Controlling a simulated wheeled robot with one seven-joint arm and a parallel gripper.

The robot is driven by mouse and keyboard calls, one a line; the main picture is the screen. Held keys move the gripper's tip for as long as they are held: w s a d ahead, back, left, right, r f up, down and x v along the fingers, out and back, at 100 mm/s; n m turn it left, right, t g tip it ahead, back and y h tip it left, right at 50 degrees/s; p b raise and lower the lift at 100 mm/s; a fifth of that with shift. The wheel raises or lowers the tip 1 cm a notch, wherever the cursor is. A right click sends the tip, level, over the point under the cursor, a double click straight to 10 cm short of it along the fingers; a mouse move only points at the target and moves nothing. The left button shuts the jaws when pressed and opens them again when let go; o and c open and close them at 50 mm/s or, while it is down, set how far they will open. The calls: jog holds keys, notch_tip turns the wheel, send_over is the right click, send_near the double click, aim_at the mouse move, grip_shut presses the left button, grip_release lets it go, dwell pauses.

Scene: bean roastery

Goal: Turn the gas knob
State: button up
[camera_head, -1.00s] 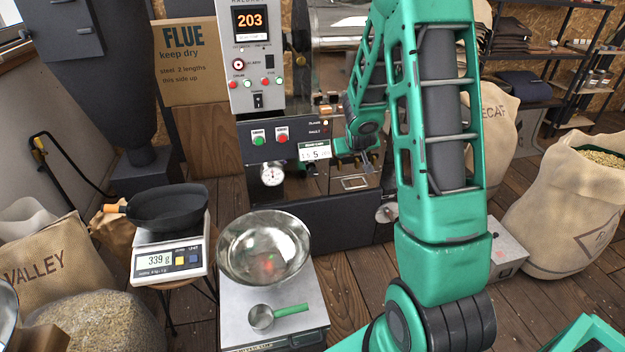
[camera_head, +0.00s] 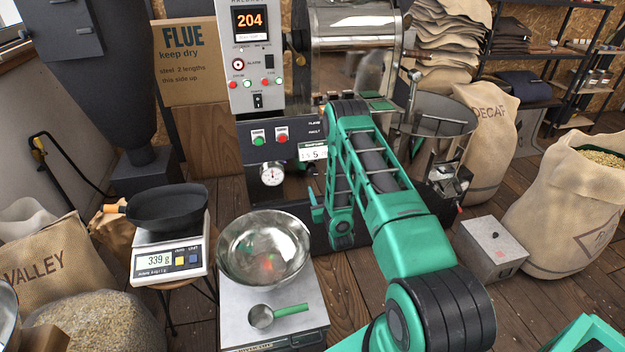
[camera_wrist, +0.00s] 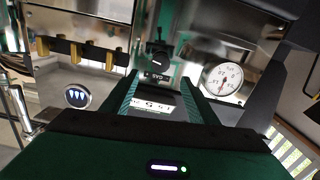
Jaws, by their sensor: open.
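In the wrist view, a dark round knob (camera_wrist: 158,58) sticks out from the shiny roaster front, with a small label, seemingly reading GAS upside down, beside it. A white scale plate (camera_wrist: 152,106) with numbers shows between my fingers. My gripper (camera_wrist: 160,80) is open, its two green ribbed fingers pointing at the panel, one either side of the plate. The knob is in line with the gap, around or just beyond the fingertips; I cannot tell whether they touch it.
A round pressure gauge (camera_head: 272,174) sits left of my arm; it also shows in the wrist view (camera_wrist: 222,78). A steel bowl (camera_head: 263,247) and a scoop (camera_head: 262,316) stand in front. A cooling tray (camera_head: 436,118) and a grey box (camera_head: 492,250) are to the right.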

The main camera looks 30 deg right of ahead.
aim_at(313, 174)
jog(key=x, duration=1)
jog(key=shift+w+f, duration=0.15)
